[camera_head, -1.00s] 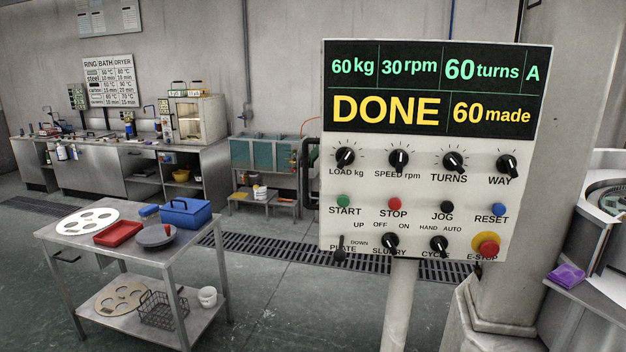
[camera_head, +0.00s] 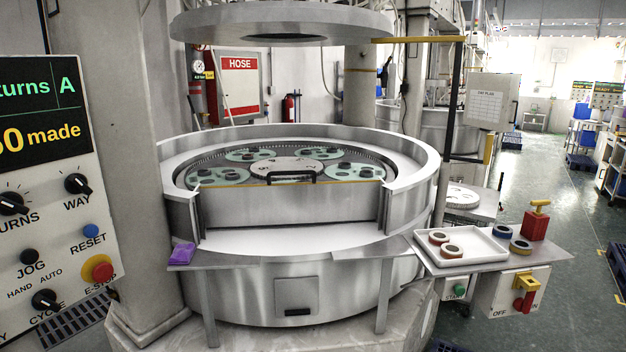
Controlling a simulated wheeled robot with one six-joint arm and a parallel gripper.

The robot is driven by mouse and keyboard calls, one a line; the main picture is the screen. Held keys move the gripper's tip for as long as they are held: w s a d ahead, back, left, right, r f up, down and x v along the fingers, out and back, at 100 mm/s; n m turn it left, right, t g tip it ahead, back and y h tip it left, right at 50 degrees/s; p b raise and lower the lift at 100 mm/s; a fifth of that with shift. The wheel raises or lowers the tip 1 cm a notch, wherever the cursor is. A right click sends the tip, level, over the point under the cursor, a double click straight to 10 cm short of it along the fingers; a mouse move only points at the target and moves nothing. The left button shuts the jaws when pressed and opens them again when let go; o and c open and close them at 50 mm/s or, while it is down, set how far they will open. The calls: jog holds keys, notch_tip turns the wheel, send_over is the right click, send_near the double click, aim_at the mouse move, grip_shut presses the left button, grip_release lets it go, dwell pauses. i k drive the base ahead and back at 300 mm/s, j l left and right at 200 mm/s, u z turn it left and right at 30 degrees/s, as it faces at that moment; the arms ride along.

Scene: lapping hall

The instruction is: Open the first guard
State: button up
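The first guard (camera_head: 290,207) looks to be the curved steel panel at the front of the round lapping machine (camera_head: 415,180). It stands upright across the gap in the machine's rim wall. Its top edge carries a yellow strip and a black handle (camera_head: 292,176). Behind it the lower plate shows, with several greenish carriers (camera_head: 347,172) holding dark rings around a pale centre. The upper plate (camera_head: 285,22) hangs raised above, clear of the carriers. My gripper is not in view.
A control panel (camera_head: 50,190) stands at the left, close to me. A steel shelf under the guard bears a purple cloth (camera_head: 182,253). At the right are a white tray (camera_head: 470,262) with rings, a red bottle (camera_head: 535,222) and a switch box (camera_head: 510,293). The right aisle has open floor.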

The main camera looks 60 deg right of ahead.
aim_at(314, 202)
jog(key=z, duration=1.55)
